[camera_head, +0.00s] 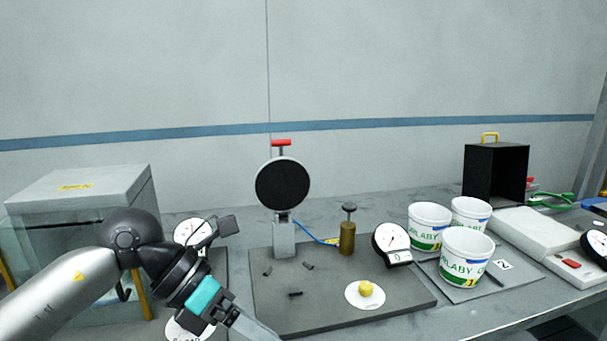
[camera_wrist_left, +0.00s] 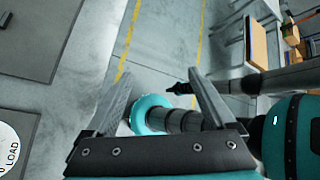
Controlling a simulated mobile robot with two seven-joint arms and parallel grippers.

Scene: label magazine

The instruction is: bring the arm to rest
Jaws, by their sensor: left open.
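My left arm comes in from the left in the head view, over the front left of the grey bench (camera_head: 215,335). Its wrist and left gripper (camera_head: 250,325) point down and right at the bottom edge, where the fingertips are cut off. In the left wrist view the left gripper (camera_wrist_left: 158,82) is open, with nothing between its two grey fingers. Behind the fingers that view shows floor and teal and dark arm parts of mine. My right gripper does not show in the head view.
A dark mat (camera_head: 345,300) holds a round black-faced stand (camera_head: 283,185), a brass cylinder (camera_head: 347,238) and a yellow piece on a white disc (camera_head: 365,290). Several white tubs (camera_head: 465,257) stand right. A glass-walled box (camera_head: 80,190) stands behind my arm. Floor (camera_wrist_left: 160,40) lies beyond the bench edge.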

